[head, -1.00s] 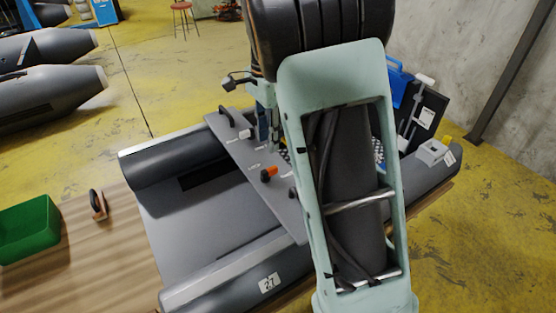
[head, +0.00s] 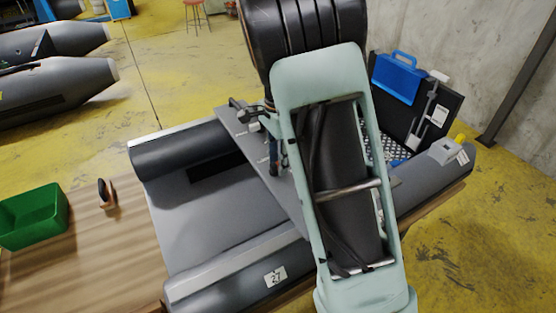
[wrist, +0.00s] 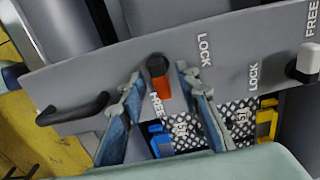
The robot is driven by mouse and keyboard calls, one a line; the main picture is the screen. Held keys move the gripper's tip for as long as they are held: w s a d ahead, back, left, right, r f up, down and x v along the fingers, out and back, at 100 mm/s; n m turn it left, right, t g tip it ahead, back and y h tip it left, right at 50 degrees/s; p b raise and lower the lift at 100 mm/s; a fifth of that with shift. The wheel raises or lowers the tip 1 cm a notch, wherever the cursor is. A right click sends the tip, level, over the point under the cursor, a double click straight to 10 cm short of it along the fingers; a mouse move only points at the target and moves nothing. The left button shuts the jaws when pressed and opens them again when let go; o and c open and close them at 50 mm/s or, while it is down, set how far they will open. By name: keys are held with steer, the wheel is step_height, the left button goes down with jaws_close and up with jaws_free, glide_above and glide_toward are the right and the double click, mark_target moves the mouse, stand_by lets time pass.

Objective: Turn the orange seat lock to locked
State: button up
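The orange seat lock (wrist: 160,78) is a small knob with a dark end and an orange end, mounted on the grey seat board (wrist: 228,42). Its orange end points down toward the FREE label (wrist: 157,106); the LOCK label (wrist: 204,50) is to its right. My gripper (wrist: 159,80) is open, with one blue finger on each side of the knob and a visible gap on both sides. I cannot tell how close the fingertips are to the board.
A white knob (wrist: 308,60) with its own LOCK and FREE labels sits right on the board, a black handle (wrist: 72,110) left. The boat (head: 215,215) lies on a wooden table (head: 110,250) with a green bin (head: 62,215).

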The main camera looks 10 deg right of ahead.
steer(key=shift+c, duration=0.5)
jaws_close()
steer(key=shift+n, duration=0.3)
steer(key=n+p, duration=0.1)
steer(key=n, duration=0.2)
steer(key=shift+w, duration=0.2)
steer(key=n, duration=0.4)
steer(key=shift+w+a+p, duration=0.15)
steer(key=shift+a+p, duration=0.05)
steer(key=shift+p, duration=0.2)
steer(key=n, duration=0.5)
steer(key=shift+a+n+p, duration=0.3)
steer(key=shift+p, duration=0.05)
steer(key=n, duration=0.4)
steer(key=shift+a+n+p, duration=0.25)
steer(key=shift+n+p, duration=0.05)
steer(key=shift+p, duration=0.05)
